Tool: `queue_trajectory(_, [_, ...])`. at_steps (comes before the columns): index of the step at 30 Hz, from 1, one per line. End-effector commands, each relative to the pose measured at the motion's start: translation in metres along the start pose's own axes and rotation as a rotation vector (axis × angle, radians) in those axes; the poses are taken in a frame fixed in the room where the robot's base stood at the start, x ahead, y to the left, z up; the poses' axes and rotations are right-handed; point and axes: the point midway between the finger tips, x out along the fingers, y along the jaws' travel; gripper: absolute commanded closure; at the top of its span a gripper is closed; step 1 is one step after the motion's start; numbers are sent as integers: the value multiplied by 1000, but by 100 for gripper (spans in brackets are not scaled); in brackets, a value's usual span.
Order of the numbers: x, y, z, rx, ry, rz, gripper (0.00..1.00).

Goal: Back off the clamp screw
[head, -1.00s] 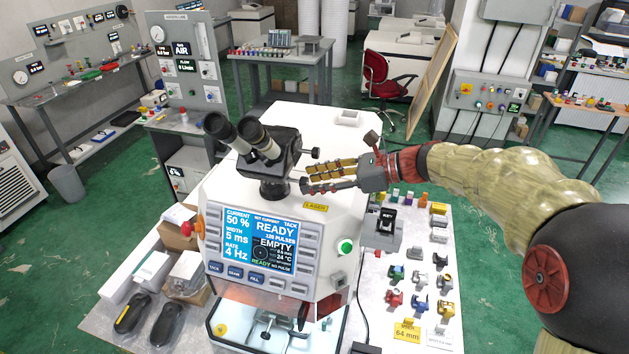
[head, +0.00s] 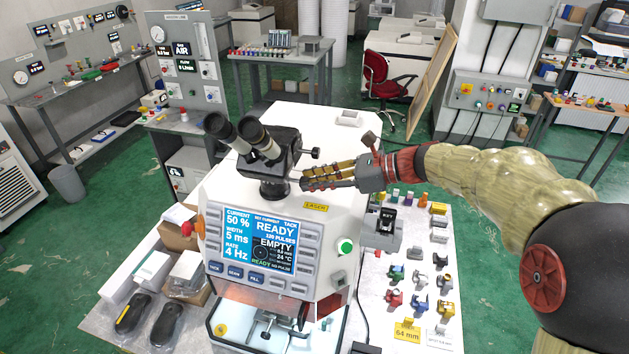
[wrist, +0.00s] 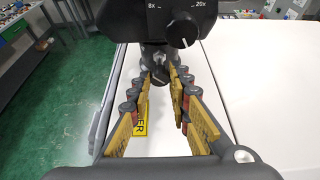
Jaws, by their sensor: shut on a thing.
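The clamp screw (wrist: 160,77) is a small dark knob at the base of the black microscope head (head: 268,155), on top of the white machine (head: 270,215). In the wrist view it sits between my fingertips. My gripper (head: 304,180) reaches in from the right, level and just above the machine's top. Its yellow-padded fingers are shut on the clamp screw, and they also show in the wrist view (wrist: 160,72). In the head view the fingers hide most of the screw. The screen reads READY and EMPTY.
The microscope's zoom knob (head: 315,153) sticks out just above my fingers. A yellow label (head: 316,207) lies below them. The right bench holds a key switch box (head: 385,228) and several small coloured parts. The machine's top behind the microscope is mostly clear.

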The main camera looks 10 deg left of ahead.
Motion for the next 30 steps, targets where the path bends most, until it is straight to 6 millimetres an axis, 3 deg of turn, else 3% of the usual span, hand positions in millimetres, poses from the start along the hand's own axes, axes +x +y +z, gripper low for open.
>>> queue_trajectory(14, [1,1,-2,-62,-1,-26,100])
queue_trajectory(30, [2,4,-6,-426,-1,-178,100])
